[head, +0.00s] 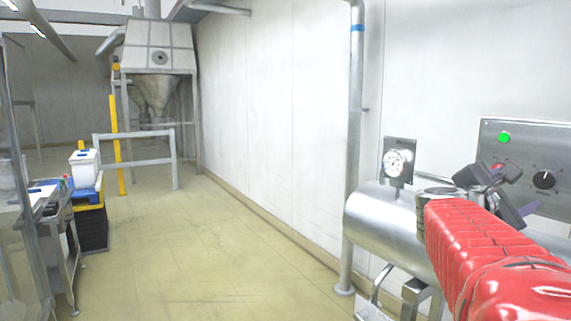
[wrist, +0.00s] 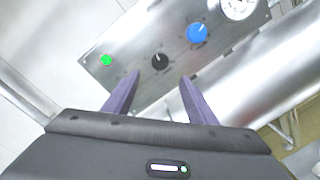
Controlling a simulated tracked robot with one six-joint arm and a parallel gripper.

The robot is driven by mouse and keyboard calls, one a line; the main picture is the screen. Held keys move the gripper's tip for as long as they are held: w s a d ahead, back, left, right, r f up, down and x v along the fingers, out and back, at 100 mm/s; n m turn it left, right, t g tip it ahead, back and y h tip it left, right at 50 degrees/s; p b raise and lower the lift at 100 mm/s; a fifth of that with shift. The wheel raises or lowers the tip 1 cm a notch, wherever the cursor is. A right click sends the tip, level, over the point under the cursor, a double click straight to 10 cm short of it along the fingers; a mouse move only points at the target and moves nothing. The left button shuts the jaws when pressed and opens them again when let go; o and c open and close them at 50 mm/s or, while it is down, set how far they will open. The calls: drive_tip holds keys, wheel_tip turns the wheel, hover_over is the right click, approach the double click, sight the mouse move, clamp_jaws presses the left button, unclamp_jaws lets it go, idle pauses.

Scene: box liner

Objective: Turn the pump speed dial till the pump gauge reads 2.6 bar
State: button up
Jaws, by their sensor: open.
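A round white pressure gauge (head: 398,163) stands on a small grey plate above a steel cylinder; its reading is too small to tell. A black dial (head: 544,180) with marks around it sits on the steel panel (head: 530,140). The wrist view shows the black dial (wrist: 160,62), a larger blue dial (wrist: 197,33) and part of a white gauge (wrist: 238,8). I cannot tell which dial is the pump speed dial. My gripper (wrist: 160,75) is open and empty, its purple fingers pointing at the panel, with the black dial between the tips in view. In the head view my gripper (head: 522,190) hides part of the panel.
A green lamp (head: 504,138) is lit on the panel. The steel cylinder (head: 385,215) lies below it, with a vertical pipe (head: 356,120) at the left. The floor to the left is clear up to a bench (head: 62,215) and blue-yellow crates (head: 87,190).

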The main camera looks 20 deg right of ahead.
sight(542, 181)
drive_tip(key=d, duration=1)
drive_tip(key=shift+w+d, duration=0.15)
drive_tip(key=shift+w, duration=0.2)
drive_tip(key=shift+c, duration=0.4)
drive_tip(key=c, duration=1)
drive_tip(key=shift+o, duration=0.2)
drive_tip(key=shift+n, duration=0.3)
drive_tip(key=o, duration=1)
drive_tip(key=shift+o, duration=0.2)
